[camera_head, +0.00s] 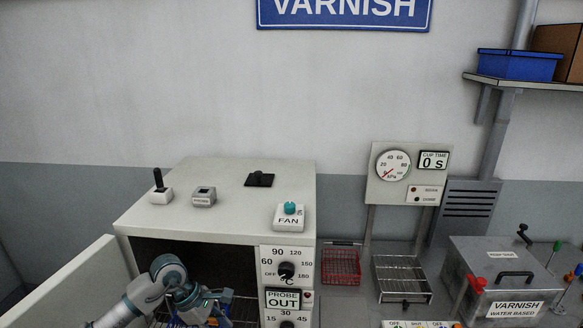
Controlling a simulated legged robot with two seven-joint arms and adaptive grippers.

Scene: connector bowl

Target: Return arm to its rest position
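My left arm (150,292) comes in at the bottom left and bends in front of the open white oven cabinet (215,195). My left gripper (208,304) is at the oven's mouth, over or in front of a wire rack (240,308). Its fingers are small and partly hidden by the arm, so I cannot tell whether they are open or hold anything. My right gripper is not in view.
The oven door (70,290) stands open beside my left arm. A fan switch (288,216) and small items sit on the oven top. To the right are a red basket (341,266), a wire tray (403,278) and a varnish tank (500,282).

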